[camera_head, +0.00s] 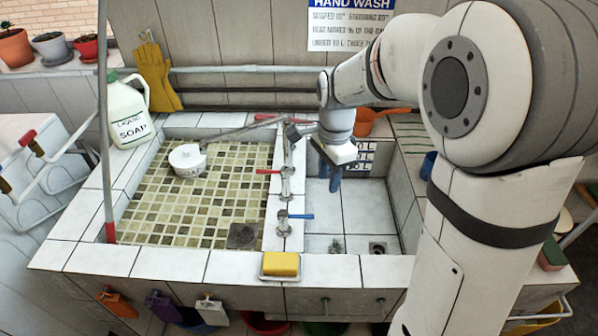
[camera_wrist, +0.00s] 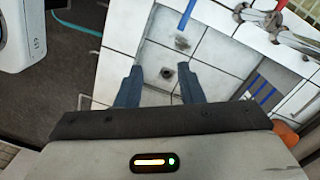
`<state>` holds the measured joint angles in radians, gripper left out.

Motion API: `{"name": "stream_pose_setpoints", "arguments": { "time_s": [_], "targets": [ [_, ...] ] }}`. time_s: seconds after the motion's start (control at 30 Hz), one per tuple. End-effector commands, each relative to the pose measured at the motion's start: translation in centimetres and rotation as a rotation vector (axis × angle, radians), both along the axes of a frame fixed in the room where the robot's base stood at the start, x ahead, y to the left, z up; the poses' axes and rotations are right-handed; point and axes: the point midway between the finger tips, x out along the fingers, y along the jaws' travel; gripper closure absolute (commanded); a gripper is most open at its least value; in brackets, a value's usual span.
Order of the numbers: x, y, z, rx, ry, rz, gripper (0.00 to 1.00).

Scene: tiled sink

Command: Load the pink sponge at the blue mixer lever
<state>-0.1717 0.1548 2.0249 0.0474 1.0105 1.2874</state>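The blue mixer lever (camera_head: 300,216) sticks out to the right from a metal tap on the tiled divider between the two basins. No plainly pink sponge shows. A small block with a green top and a reddish side (camera_head: 551,256) lies on the right ledge, partly beyond my arm; I cannot tell if it is the sponge. My gripper (camera_head: 333,172) is above the right white-tiled basin, pointing down, to the right of and behind the blue lever. In the wrist view its two blue fingers (camera_wrist: 160,88) are apart with nothing between them.
A yellow sponge (camera_head: 281,264) sits in a dish on the front rim. A red lever (camera_head: 268,171) is on the divider. The left basin holds a white soap-labelled pot (camera_head: 187,160). A soap jug (camera_head: 130,115) stands at left, an orange pan (camera_head: 368,120) behind. The right basin floor is mostly clear.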

Motion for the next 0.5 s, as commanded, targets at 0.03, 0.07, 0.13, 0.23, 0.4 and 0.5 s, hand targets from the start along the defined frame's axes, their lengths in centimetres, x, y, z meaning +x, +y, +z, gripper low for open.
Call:
{"name": "stream_pose_setpoints", "arguments": {
  "time_s": [0.03,0.07,0.13,0.23,0.4,0.5],
  "targets": [
    [1.1,1.1,-1.9,-0.010,0.036,-0.074,0.66],
    [1.7,1.6,-2.7,-0.017,0.052,-0.125,0.66],
    [2.8,2.8,-4.5,-0.034,0.085,-0.230,0.66],
    [3.9,4.1,-6.5,-0.056,0.119,-0.345,0.66],
    [4.6,5.1,-8.3,-0.080,0.147,-0.447,0.66],
    [4.6,5.3,-9.2,-0.084,0.151,-0.463,0.66]
  ]
}}
